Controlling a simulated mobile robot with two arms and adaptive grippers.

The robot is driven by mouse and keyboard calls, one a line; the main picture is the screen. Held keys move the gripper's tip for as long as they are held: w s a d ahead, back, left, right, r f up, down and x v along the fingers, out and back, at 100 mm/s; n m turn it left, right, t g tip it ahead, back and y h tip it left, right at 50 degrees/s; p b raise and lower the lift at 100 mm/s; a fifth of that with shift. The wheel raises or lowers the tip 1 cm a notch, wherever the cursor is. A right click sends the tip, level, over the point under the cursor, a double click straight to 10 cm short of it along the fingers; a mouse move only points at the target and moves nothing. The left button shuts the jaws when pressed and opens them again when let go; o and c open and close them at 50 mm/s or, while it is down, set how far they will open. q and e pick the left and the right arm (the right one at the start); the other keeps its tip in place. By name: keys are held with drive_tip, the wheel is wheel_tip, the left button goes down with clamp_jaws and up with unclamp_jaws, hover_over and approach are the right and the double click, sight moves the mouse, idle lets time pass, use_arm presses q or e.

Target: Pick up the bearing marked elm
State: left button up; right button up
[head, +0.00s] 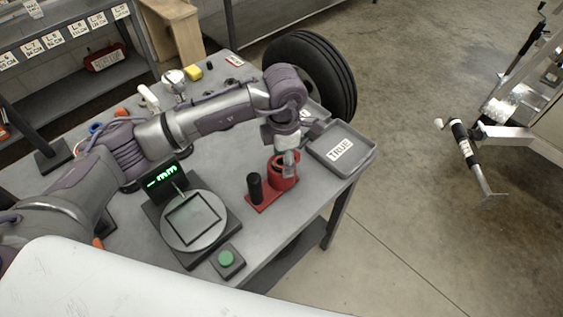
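My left arm reaches in from the left, over the grey workbench. My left gripper (288,168) points down at a red round cup (280,182) on a red base, beside a black upright post (254,187). The fingertips overlap the cup in the picture; I cannot tell whether they are open or shut, or whether they hold anything. The cup's contents are mostly hidden by the gripper. No marking reading elm is legible, and I cannot make out a bearing for certain. My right gripper is not in view.
A round measuring plate (195,222) with a green display (161,176) and a green button (226,258) sit on the bench (258,235). A grey tray labelled TRUE (362,160) is at the right edge. A tyre (335,65) stands behind. Labelled shelves (85,88) are upper left.

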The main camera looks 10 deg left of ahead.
use_arm(q)
drive_tip(key=shift+s+f, duration=0.1)
drive_tip(key=shift+s, duration=0.05)
drive_tip(key=c, duration=0.8)
